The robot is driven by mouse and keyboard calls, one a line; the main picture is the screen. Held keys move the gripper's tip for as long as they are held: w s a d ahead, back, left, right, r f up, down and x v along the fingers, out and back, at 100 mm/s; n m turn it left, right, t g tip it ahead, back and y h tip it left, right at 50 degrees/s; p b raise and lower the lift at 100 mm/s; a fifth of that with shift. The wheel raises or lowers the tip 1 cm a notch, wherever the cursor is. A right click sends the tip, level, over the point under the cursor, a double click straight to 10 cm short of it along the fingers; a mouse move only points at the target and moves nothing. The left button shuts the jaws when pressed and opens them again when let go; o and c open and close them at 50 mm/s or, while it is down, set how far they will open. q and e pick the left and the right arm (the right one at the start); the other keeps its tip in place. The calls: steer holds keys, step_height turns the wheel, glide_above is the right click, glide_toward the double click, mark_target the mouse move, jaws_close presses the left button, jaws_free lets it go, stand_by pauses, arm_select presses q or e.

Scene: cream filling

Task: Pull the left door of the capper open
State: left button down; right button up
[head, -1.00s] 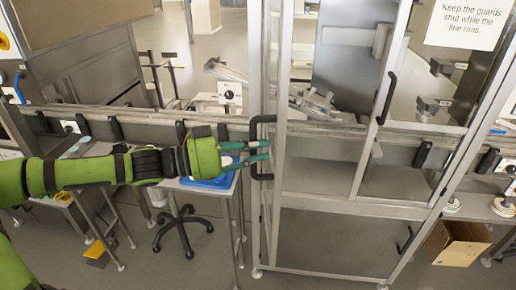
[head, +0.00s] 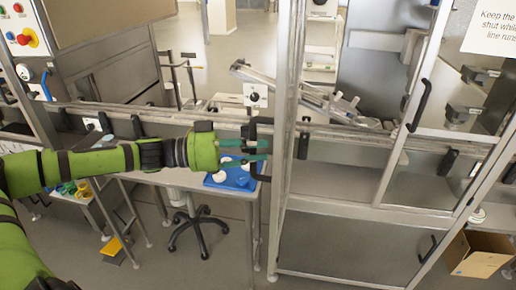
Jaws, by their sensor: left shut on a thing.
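The capper (head: 345,200) is a metal-framed guard cabinet at the centre right. The black bar handle (head: 254,170) of its left door stands upright beside the cabinet's left post. My left gripper (head: 260,153) reaches in from the left with its teal fingers shut on this handle. The fingers partly cover the handle. The left door's frame (head: 283,190) shows as a narrow metal strip, so its exact opening angle is hard to tell. The right door (head: 398,150) has its own black handle (head: 420,105) and nothing touches it. My right gripper is out of view.
A table with a blue tray (head: 238,180) stands below my left gripper, with a wheeled stool base (head: 200,230) under it. A conveyor rail (head: 180,112) runs behind. A cardboard box (head: 478,253) sits on the floor at the lower right.

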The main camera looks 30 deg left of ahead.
arm_select(q)
steer(key=shift+s+a+f, duration=0.15)
steer(key=shift+a+f, duration=0.05)
steer(key=shift+a, duration=0.25)
steer(key=c, duration=1.3)
jaws_free()
steer(key=shift+o, duration=1.3)
steer(key=shift+r, duration=0.15)
steer(key=v, duration=1.2)
